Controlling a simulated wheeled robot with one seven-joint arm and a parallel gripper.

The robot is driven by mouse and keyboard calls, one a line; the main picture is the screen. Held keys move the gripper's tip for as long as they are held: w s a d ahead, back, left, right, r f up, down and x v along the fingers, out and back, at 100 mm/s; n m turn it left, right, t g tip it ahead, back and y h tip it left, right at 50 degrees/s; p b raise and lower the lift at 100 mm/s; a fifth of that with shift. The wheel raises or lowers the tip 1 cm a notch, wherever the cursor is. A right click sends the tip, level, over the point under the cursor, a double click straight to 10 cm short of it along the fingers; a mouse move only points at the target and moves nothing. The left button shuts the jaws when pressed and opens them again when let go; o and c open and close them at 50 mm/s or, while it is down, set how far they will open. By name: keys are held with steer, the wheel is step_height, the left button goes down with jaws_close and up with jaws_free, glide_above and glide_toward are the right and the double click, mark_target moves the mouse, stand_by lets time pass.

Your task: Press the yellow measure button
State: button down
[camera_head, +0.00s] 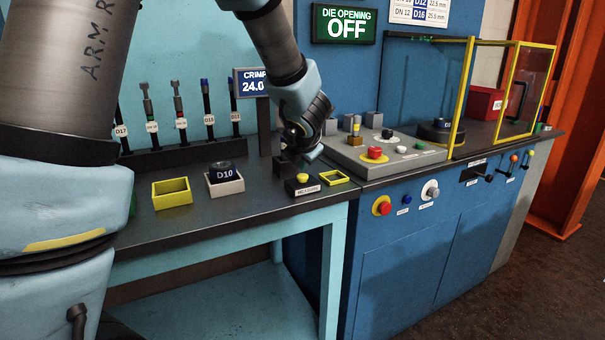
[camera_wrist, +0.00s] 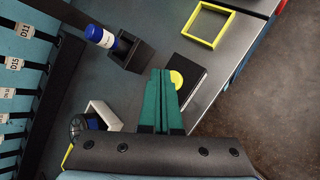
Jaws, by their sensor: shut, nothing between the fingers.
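The yellow measure button (camera_head: 303,178) sits on a small black box (camera_head: 301,188) with a white label, near the front edge of the bench. In the wrist view the button (camera_wrist: 177,79) shows beside my green fingertips, which hide part of it. The black box (camera_wrist: 194,75) lies flat below them. My gripper (camera_head: 306,158) is shut and empty, pointing down over the button's box. In the wrist view its fingers (camera_wrist: 160,75) lie side by side. I cannot tell whether the fingertips touch the button.
A black block (camera_wrist: 127,50) holding a blue-capped piece stands close by. A yellow frame (camera_head: 334,178) lies right of the button. A white tray (camera_head: 226,187) holds the D10 die, beside an empty yellow tray (camera_head: 171,201). A control panel (camera_head: 385,167) with a red button stands farther right.

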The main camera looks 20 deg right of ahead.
mark_target(301, 178)
step_height(301, 178, up, 5)
steer(key=p, duration=0.5)
steer(key=shift+r, duration=0.1)
stand_by(0.4)
stand_by(0.3)
